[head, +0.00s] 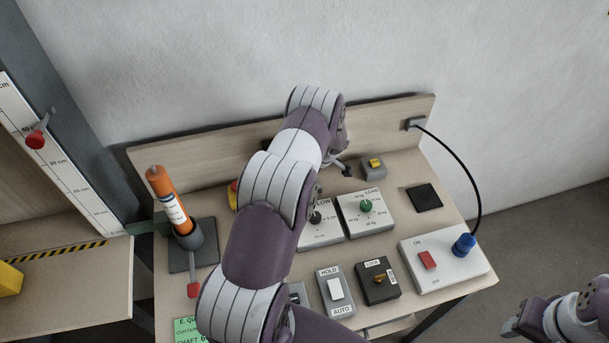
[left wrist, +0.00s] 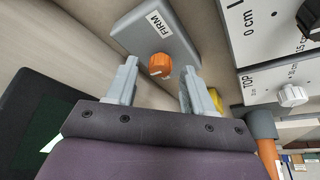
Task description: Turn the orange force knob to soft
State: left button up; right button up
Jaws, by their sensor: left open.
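The orange force knob (left wrist: 160,66) sits on a grey box (left wrist: 172,40) with a white FIRM label, in the left wrist view. A small pale mark shows at the knob's lower edge. My left gripper (left wrist: 158,72) is open, its two fingers on either side of the knob in that picture. I cannot tell whether they touch it. In the head view my left arm crosses the bench and hides the orange knob and most of the gripper. My right gripper (head: 512,324) is at the lower right, away from the bench; its jaw gap is unclear.
The LOAD box with a green knob (head: 366,206), the HOLD/AUTO switch (head: 335,289), the LOCK box (head: 379,284) and the ON/OFF box (head: 446,260) stand on the bench. An orange cylinder (head: 168,199) stands upright at left. A wooden back panel (head: 395,118) borders the rear.

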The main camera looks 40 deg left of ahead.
pick_arm(q)
jog(key=b+v, duration=0.2)
jog(key=v, duration=1)
